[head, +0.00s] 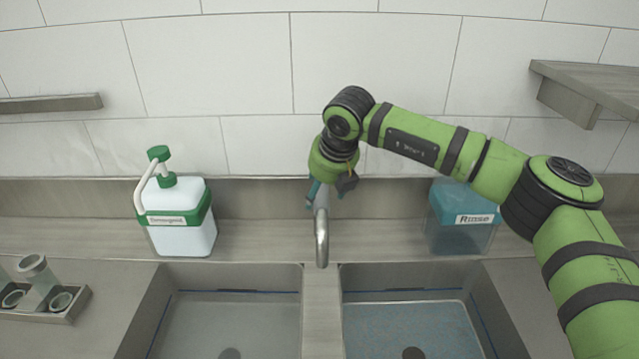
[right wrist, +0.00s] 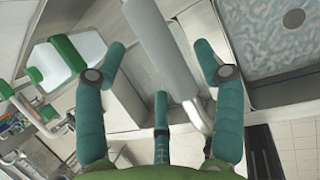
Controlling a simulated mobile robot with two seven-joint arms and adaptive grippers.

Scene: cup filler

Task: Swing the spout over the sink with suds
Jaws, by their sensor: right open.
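The grey metal spout (head: 321,240) rises behind the divider and its end points forward between the two sinks. The right sink (head: 395,275) holds bluish, speckled, foamy water, which looks like suds. The left sink (head: 235,275) holds plain grey water without visible foam. My right gripper (head: 328,192) is at the spout's base, pointing down. In the right wrist view my open right gripper (right wrist: 160,50) has teal fingers on either side of the spout (right wrist: 160,50); I cannot tell whether they touch it. My left gripper is not in view.
A white-and-green detergent bottle (head: 181,225) stands on the back ledge at the left. Shelves jut from the wall.

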